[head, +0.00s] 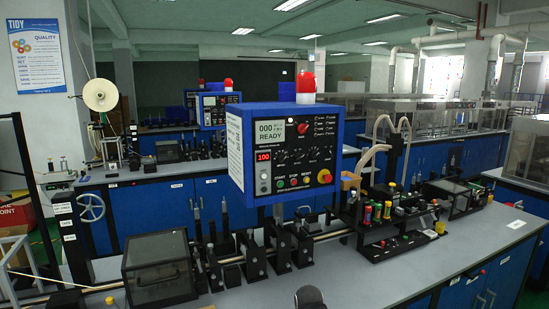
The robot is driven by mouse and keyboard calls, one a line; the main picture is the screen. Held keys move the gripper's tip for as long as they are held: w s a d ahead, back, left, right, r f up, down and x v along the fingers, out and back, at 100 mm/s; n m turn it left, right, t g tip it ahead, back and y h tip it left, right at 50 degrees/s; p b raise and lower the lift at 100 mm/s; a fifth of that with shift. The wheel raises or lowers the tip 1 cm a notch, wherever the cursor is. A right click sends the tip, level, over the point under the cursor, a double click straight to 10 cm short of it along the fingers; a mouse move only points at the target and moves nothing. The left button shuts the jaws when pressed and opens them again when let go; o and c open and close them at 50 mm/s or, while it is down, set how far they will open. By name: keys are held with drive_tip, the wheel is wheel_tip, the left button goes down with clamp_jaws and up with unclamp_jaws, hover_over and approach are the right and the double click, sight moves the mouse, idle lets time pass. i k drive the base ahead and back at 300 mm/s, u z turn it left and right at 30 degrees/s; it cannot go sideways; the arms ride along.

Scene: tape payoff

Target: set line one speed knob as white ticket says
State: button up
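A blue control box (285,150) stands over the near bench, its dark face towards me. Its grey screen (269,132) reads 000 and READY, and a small red display (263,155) reads 100. Small black knobs (300,155) sit mid-panel; their labels and pointers are too small to read. Start, stop and reset buttons are below them. A white sheet (235,147) with unreadable print is on the box's left side; I cannot tell whether it is the ticket. Another white slip (516,224) lies on the bench at right. My gripper's fingers are not visible.
A red emergency button (325,176) is at the panel's lower right, and a red beacon (306,84) is on top. A dark clear-lidded box (158,268) and black roller stands (252,258) fill the bench below. Bare bench lies at front right (400,275).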

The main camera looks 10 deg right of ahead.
sight(281, 158)
drive_tip(key=u, duration=5.15)
drive_tip(key=i, duration=0.1)
drive_tip(key=z, duration=2.3)
drive_tip(key=k, duration=0.15)
drive_tip(key=u, duration=0.2)
drive_tip(key=k, duration=0.95)
drive_tip(key=z, duration=1)
drive_tip(key=i, duration=1.05)
drive_tip(key=u, duration=0.1)
